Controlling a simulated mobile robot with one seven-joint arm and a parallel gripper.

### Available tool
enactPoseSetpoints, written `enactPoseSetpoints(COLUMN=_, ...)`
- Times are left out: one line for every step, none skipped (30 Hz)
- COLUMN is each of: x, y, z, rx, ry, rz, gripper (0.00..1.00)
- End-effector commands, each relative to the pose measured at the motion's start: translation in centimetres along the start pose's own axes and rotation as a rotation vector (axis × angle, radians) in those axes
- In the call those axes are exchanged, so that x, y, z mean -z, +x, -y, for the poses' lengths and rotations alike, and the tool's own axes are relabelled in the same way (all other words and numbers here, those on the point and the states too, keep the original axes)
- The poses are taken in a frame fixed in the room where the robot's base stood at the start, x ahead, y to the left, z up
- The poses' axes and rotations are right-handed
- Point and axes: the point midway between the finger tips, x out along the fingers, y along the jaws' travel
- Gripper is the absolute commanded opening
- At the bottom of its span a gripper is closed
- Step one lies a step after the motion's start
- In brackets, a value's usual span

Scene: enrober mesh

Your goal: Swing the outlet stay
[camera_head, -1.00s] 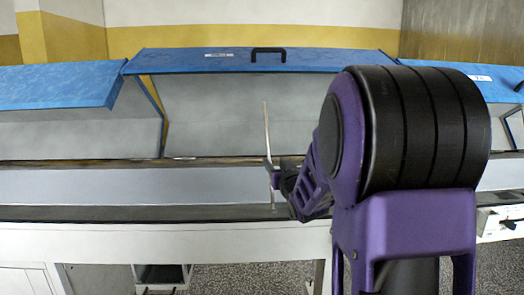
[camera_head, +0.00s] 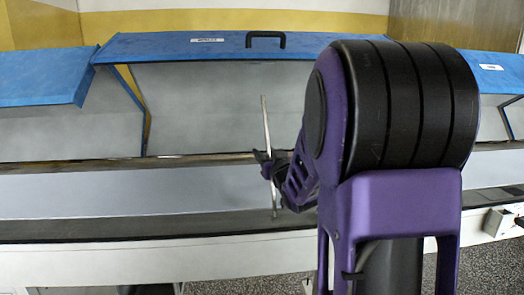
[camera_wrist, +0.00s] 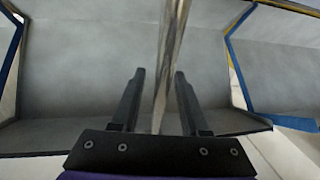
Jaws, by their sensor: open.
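The stay, a thin pale metal rod (camera_head: 265,122), stands nearly upright and slightly tilted under the raised middle blue lid (camera_head: 200,45). Its lower end reaches down to the dark front strip. My gripper (camera_head: 265,167) is at the rod's middle to lower part. In the wrist view the rod (camera_wrist: 168,40) runs between the two fingers of my gripper (camera_wrist: 160,74). The fingers are open, with a gap visible on each side. My arm hides the right part of the lid.
Another blue lid (camera_head: 45,78) is at the left and one (camera_head: 492,75) at the right, partly hidden. A dark rail (camera_head: 120,164) runs along the machine. A small white box (camera_head: 500,221) sits at the right. Floor shows at the lower right.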

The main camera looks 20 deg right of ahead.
Motion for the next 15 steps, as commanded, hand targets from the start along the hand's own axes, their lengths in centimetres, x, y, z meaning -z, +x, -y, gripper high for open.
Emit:
enactPoseSetpoints(x=-0.02, y=-0.02, z=-0.04, rx=0.0, ry=0.0, rz=0.0, gripper=0.45)
enactPoseSetpoints(x=-0.02, y=-0.02, z=-0.04, rx=0.0, ry=0.0, rz=0.0, gripper=0.45)
enactPoseSetpoints(x=-0.02, y=-0.02, z=-0.04, rx=0.0, ry=0.0, rz=0.0, gripper=0.45)
enactPoseSetpoints(x=-0.03, y=-0.02, z=-0.03, rx=0.0, ry=0.0, rz=0.0, gripper=0.45)
enactPoseSetpoints(x=-0.03, y=-0.02, z=-0.03, rx=0.0, ry=0.0, rz=0.0, gripper=0.45)
enactPoseSetpoints(x=-0.03, y=-0.02, z=-0.03, rx=0.0, ry=0.0, rz=0.0, gripper=0.45)
enactPoseSetpoints(x=-0.02, y=-0.02, z=-0.03, rx=0.0, ry=0.0, rz=0.0, gripper=0.43)
enactPoseSetpoints(x=-0.02, y=-0.02, z=-0.03, rx=0.0, ry=0.0, rz=0.0, gripper=0.38)
enactPoseSetpoints(x=-0.02, y=-0.01, z=-0.03, rx=0.0, ry=0.0, rz=0.0, gripper=0.3)
enactPoseSetpoints(x=-0.02, y=-0.01, z=-0.03, rx=0.0, ry=0.0, rz=0.0, gripper=0.25)
enactPoseSetpoints(x=-0.02, y=-0.01, z=-0.03, rx=0.0, ry=0.0, rz=0.0, gripper=0.2)
enactPoseSetpoints(x=-0.02, y=-0.01, z=-0.02, rx=0.0, ry=0.0, rz=0.0, gripper=0.12)
enactPoseSetpoints(x=-0.02, y=-0.01, z=-0.02, rx=0.0, ry=0.0, rz=0.0, gripper=0.07)
enactPoseSetpoints(x=-0.02, y=-0.01, z=-0.03, rx=0.0, ry=0.0, rz=0.0, gripper=0.02)
enactPoseSetpoints(x=-0.02, y=-0.01, z=-0.02, rx=0.0, ry=0.0, rz=0.0, gripper=0.0)
